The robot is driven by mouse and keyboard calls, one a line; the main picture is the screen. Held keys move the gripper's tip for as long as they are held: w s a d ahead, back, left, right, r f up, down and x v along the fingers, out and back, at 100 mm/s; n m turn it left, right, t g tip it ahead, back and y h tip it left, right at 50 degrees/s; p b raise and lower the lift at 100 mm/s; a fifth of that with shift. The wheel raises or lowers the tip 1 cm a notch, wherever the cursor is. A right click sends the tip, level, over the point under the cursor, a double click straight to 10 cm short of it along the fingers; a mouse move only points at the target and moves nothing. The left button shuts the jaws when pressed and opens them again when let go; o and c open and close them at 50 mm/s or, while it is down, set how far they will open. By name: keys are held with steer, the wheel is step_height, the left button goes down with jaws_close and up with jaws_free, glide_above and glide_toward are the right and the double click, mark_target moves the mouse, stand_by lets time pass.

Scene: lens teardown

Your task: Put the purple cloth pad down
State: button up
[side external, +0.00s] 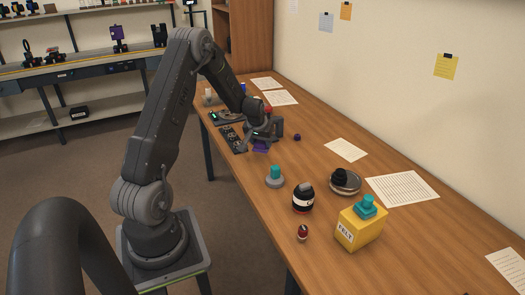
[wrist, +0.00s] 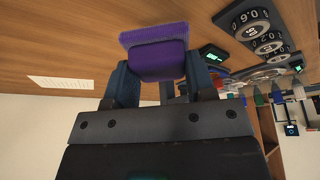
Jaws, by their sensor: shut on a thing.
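The purple cloth pad (wrist: 158,50) is between the two fingers of my gripper (wrist: 160,82) in the wrist view. The fingers are shut on it from both sides. In the side external view my gripper (side external: 262,140) is low over the wooden table, and the pad (side external: 260,146) shows just below the fingers. I cannot tell whether the pad touches the tabletop.
A dark panel with dials (side external: 232,139) lies left of my gripper. A small dark purple thing (side external: 297,137) lies to its right. Nearer the camera stand a teal-topped piece (side external: 275,178), a dark jar (side external: 303,200) and a yellow box (side external: 360,228). Papers (side external: 346,149) lie along the wall side.

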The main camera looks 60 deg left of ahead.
mark_target(263, 150)
steer(key=shift+w+d+f, duration=0.1)
steer(key=shift+w+f, duration=0.05)
steer(key=shift+w, duration=0.1)
steer(key=shift+f, duration=1.95)
steer(key=shift+f, duration=0.1)
steer(key=o, duration=0.9)
